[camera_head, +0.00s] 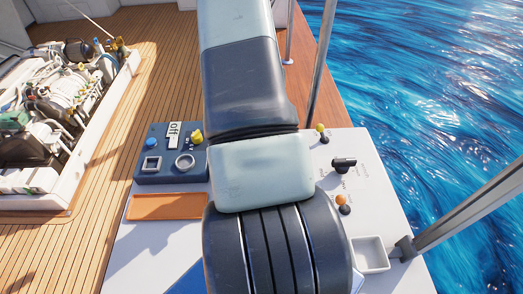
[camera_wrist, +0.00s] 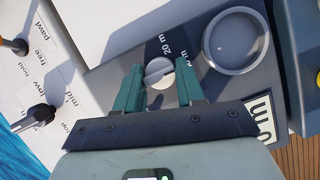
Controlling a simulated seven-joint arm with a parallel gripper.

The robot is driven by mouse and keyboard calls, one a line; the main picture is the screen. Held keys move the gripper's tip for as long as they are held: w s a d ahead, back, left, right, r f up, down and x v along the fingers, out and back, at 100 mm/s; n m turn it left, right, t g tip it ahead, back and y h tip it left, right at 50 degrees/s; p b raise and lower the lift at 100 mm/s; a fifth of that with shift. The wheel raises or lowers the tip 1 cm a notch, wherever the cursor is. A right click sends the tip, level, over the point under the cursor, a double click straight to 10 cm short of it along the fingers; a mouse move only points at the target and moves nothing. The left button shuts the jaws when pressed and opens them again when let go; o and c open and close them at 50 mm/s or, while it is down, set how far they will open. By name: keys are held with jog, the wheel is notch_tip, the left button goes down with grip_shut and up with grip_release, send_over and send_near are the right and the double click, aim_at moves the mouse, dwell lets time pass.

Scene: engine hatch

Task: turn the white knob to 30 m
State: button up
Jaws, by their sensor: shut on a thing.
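The white knob (camera_wrist: 159,71) sits on a dark grey-blue panel in the wrist view, with a raised bar slanting across its face. A "20 m" mark is printed just beyond it, and another mark ending in "m" is partly covered by the right finger. My gripper (camera_wrist: 160,80) has its two green fingers on either side of the knob, shut on it. Which mark the knob points to, I cannot tell.
A round metal ring (camera_wrist: 235,40) stands close right of the knob. A black lever (camera_head: 344,163), an orange-topped control (camera_head: 341,200) and a white bin (camera_head: 370,254) lie right of my arm. An orange tray (camera_head: 165,207) lies left. An open engine hatch (camera_head: 60,115) is farther left.

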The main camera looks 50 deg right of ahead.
jog(key=o, duration=1)
jog(key=v, duration=1.1)
